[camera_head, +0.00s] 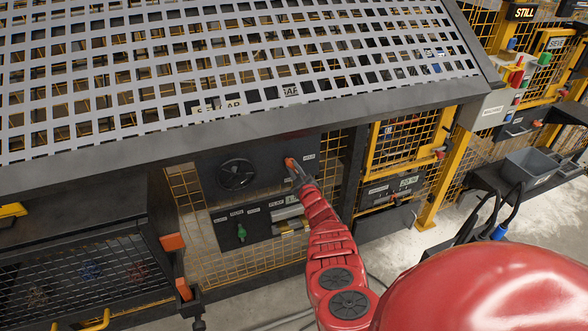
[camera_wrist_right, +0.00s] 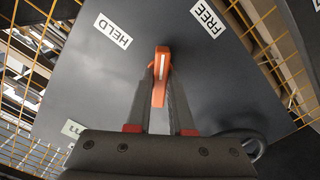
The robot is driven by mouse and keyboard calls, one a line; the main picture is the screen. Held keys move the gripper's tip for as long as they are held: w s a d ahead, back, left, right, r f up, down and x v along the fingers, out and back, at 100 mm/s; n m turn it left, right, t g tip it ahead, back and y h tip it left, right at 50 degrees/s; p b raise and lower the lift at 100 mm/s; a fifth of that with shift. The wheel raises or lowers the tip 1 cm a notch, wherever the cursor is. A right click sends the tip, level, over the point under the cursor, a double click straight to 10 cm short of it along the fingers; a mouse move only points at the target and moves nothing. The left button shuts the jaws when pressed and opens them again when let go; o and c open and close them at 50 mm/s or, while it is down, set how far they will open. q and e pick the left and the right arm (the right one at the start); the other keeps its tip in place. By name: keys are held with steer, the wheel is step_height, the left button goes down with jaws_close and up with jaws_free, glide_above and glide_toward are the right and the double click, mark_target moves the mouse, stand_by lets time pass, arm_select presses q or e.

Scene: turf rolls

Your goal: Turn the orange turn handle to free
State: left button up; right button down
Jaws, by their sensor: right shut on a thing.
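The orange turn handle (camera_wrist_right: 162,58) is on a dark panel (camera_wrist_right: 190,75) and carries a white line. In the right wrist view it points up the picture, between the HELD label (camera_wrist_right: 113,31) on its left and the FREE label (camera_wrist_right: 208,18) on its right. My right gripper (camera_wrist_right: 160,82) has its two fingers on either side of the handle and is shut on it. In the head view the handle (camera_head: 290,162) shows as a small orange spot at the tip of my right gripper (camera_head: 294,170). My left gripper is not in view.
A black handwheel (camera_head: 237,174) sits left of the handle on the same panel. Below are a green knob (camera_head: 241,232) and small labels. A sloping perforated metal guard (camera_head: 240,65) overhangs the panel. Yellow mesh fencing (camera_head: 405,140) stands to the right.

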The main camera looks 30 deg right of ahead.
steer(key=m, duration=0.3)
steer(key=shift+f, duration=0.1)
steer(key=shift+m+b, duration=0.8)
steer(key=shift+m, duration=1.3)
steer(key=c, duration=0.8)
jaws_free()
steer(key=shift+s, duration=0.1)
